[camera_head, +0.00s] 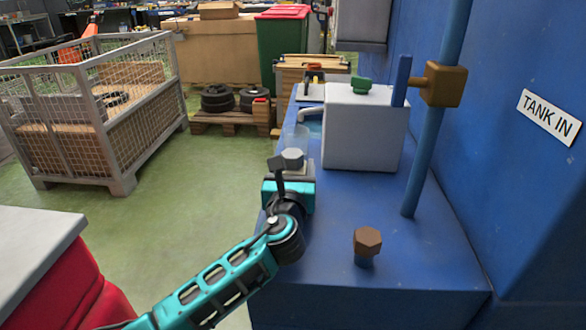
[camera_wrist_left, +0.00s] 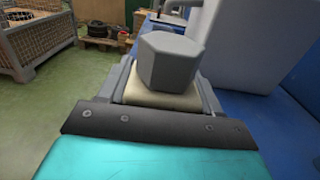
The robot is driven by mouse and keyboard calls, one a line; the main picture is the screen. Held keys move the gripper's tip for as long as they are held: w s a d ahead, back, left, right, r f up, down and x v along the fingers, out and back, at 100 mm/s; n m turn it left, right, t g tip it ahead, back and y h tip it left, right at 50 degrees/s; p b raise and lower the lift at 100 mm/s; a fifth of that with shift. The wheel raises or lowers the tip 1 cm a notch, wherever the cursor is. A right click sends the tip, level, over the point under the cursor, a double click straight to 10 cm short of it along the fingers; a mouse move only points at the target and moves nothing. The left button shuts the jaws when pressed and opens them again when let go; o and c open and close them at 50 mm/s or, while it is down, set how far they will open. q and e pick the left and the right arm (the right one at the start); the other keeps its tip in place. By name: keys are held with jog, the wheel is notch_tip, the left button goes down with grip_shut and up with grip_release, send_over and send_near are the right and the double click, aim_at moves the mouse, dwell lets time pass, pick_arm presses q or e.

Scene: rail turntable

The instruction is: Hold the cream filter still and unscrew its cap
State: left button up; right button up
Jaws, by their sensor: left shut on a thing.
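The grey hexagonal cap (camera_head: 293,158) sits on top of the cream filter, at the left edge of the blue bench. In the left wrist view the cap (camera_wrist_left: 167,60) is large and upright, with the cream filter body (camera_wrist_left: 160,97) just below it. My left gripper (camera_head: 293,172) is shut on the filter body, one grey finger on each side, below the cap. In the wrist view the fingers of my left gripper (camera_wrist_left: 163,92) flank the cream body. The lower part of the filter is hidden by the gripper. My right gripper is not in view.
A white tank (camera_head: 362,135) with a green knob (camera_head: 361,85) stands behind the filter. A blue pipe (camera_head: 428,145) with a brown fitting (camera_head: 443,84) rises at the right. A brown hexagonal knob (camera_head: 367,241) stands at the front. The bench top (camera_head: 335,215) between is clear.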

pick_arm(q)
jog(key=o, duration=1.2)
jog(key=shift+f, duration=0.35)
jog(key=o, duration=0.4)
jog(key=shift+r, duration=0.2)
